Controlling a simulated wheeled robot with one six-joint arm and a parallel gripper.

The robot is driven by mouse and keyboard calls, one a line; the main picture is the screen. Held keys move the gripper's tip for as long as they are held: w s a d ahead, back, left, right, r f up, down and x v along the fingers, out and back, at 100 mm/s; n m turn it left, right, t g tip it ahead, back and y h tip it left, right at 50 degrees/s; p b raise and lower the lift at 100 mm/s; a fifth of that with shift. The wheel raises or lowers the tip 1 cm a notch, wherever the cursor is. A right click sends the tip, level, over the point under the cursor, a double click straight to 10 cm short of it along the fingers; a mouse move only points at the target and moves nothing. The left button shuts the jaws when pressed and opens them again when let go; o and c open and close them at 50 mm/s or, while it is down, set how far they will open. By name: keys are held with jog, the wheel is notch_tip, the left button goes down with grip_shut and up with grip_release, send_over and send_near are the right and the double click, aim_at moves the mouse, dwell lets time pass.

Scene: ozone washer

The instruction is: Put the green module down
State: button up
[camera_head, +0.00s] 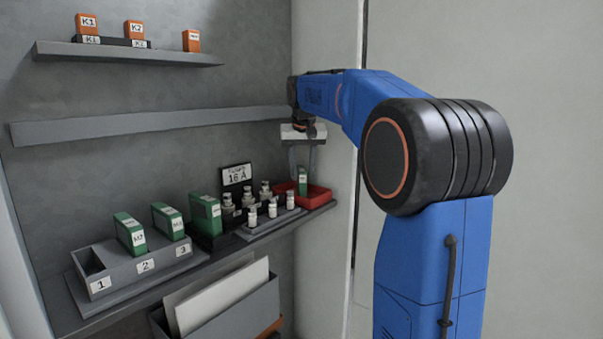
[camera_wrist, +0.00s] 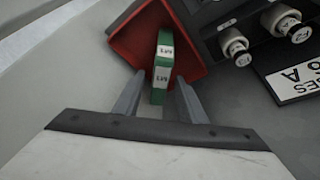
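The green module (camera_head: 302,182) with white labels is at the red tray (camera_head: 319,194), at the right end of the lower shelf. It also shows in the wrist view (camera_wrist: 163,62), with the red tray (camera_wrist: 129,45) around and behind its far part. My gripper (camera_head: 302,160) is above the module, pointing down. In the wrist view its two grey fingers (camera_wrist: 160,80) stand on either side of the module's near part, with a narrow gap showing on each side. The gripper looks open. The module's lower end and its contact with the tray floor are hidden.
Left of the tray is a rack of several white-capped fuses (camera_head: 272,208) with a "16 A" sign (camera_head: 237,175). Further left is a grey numbered holder (camera_head: 120,273) with green modules. Shelves (camera_head: 150,125) run above. The wall is close on the right.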

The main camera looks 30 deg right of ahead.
jog(key=v, duration=1)
jog(key=shift+r, duration=0.3)
jog(key=s+a+f+n+y, duration=0.1)
jog(key=s+a+f, duration=0.55)
jog(key=s, duration=0.25)
jog(key=s+a+f+n, duration=0.2)
jog(key=s+a+f, duration=0.4)
jog(key=s, duration=0.4)
jog(key=s+a+f+n, duration=0.1)
jog(key=s+a+f, duration=0.1)
jog(key=s+f, duration=0.6)
jog(key=s+a+f+n+y, duration=0.1)
jog(key=s+a+f, duration=0.1)
jog(key=s+f, duration=0.7)
notch_tip(320, 180, down, 5)
jog(key=shift+s+a+f+t, duration=0.1)
jog(key=shift+s+a+t, duration=0.1)
jog(key=shift+t, duration=0.1)
